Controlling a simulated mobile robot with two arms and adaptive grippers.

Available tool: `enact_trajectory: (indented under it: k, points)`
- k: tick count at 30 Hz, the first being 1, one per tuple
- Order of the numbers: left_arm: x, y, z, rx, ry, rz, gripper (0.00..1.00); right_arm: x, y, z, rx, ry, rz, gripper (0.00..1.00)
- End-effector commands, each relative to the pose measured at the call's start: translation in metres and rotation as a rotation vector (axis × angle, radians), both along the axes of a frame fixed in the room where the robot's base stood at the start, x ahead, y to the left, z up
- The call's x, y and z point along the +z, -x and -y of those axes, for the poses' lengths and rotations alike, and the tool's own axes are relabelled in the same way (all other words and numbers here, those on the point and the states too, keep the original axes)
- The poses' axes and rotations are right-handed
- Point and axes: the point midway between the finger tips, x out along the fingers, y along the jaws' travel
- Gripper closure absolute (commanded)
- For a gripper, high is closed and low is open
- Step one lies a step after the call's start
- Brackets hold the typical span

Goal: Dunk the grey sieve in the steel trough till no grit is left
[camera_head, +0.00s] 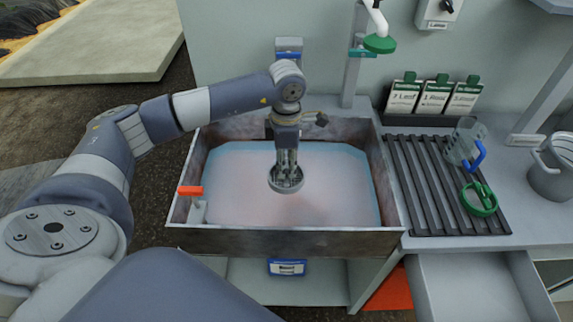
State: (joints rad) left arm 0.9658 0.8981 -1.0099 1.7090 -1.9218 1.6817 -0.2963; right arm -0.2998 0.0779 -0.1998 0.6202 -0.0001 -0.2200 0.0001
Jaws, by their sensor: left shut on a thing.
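The steel trough (290,241) stands in the middle of the head view and holds cloudy, pinkish water (330,195). My left arm reaches in from the left, and my left gripper (287,162) points down over the trough's middle. It is shut on the grey sieve (286,184), a small round piece below the fingers. The sieve is at or just above the water; I cannot tell whether it touches. Grit in the sieve is too small to make out. My right gripper is not in view.
A red-handled fitting (190,190) sits at the trough's left wall. A green tap head (379,44) hangs behind. To the right are a dark slatted rack (424,190), a clear jug (462,142), a green ring-shaped item (479,200), a grey pot (551,172) and an open drawer (470,290).

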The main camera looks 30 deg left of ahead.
Motion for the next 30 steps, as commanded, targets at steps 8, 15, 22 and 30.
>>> enact_trajectory:
  k: [8, 15, 22, 30]
  points:
    - [0.026, -0.001, 0.0, 0.0, 0.001, 0.003, 0.99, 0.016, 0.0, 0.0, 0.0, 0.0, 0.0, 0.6]
    - [0.044, 0.0, 0.0, 0.0, 0.0, 0.001, 0.99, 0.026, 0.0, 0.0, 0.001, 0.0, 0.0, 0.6]
    - [0.05, 0.0, 0.0, 0.0, 0.0, 0.001, 0.99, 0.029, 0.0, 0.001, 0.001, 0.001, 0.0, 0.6]
    - [0.05, 0.0, 0.0, 0.0, 0.0, 0.001, 0.99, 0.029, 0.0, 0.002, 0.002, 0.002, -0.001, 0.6]
